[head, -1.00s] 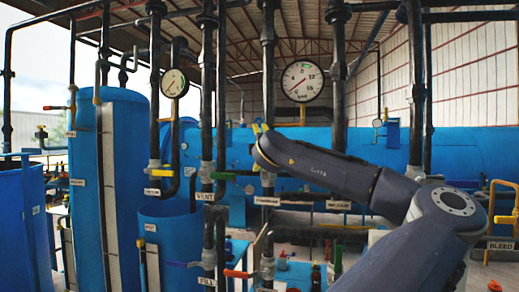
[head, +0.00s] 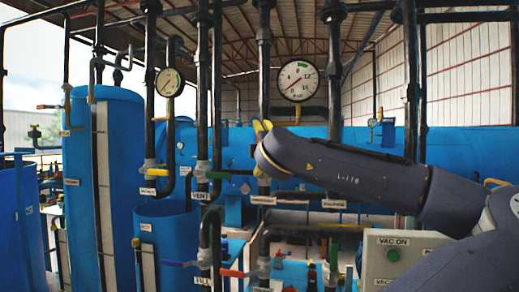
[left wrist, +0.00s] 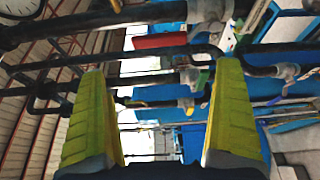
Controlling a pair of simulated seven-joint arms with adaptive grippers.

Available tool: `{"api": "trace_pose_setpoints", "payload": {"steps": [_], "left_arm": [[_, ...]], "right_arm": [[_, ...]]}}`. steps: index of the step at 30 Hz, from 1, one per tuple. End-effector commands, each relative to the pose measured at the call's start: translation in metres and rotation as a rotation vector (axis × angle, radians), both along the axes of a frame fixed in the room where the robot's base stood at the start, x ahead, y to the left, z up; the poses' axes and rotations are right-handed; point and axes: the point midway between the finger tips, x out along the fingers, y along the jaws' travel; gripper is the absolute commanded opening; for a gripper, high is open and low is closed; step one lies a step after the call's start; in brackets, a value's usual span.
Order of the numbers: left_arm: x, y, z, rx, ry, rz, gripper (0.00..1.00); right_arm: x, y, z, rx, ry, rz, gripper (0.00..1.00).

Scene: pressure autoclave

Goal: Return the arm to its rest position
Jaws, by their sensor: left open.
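A dark grey arm of mine runs in from the right edge of the head view. It ends in a gripper with yellow fingertips (head: 262,127), in front of the vertical pipes. In the left wrist view my left gripper (left wrist: 165,115) shows two yellow-green fingers wide apart with nothing held between them. Pipes and valves lie beyond the fingers. The fingertips in the head view look like this same gripper, seen partly behind its own wrist. No second gripper shows in the head view.
Black vertical pipes (head: 333,70) with valves stand close around the gripper. A round gauge (head: 297,81) hangs just above the forearm. A grey VAC ON panel (head: 391,255) is below the forearm. Blue tanks (head: 120,185) stand at the left. A red valve handle (left wrist: 160,40) shows in the wrist view.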

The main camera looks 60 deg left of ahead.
Motion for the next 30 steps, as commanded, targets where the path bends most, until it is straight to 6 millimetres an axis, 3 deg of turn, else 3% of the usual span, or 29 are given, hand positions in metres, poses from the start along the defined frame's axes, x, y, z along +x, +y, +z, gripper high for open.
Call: {"api": "trace_pose_setpoints", "payload": {"steps": [20,30], "left_arm": [[0.000,-0.005,-0.002,0.007,0.017,0.003,1.00],[0.031,-0.016,-0.033,0.134,0.287,0.029,1.00]], "right_arm": [[0.000,0.001,0.000,0.001,0.000,0.000,0.44],[0.000,0.001,0.000,0.001,0.000,-0.001,0.44]]}}
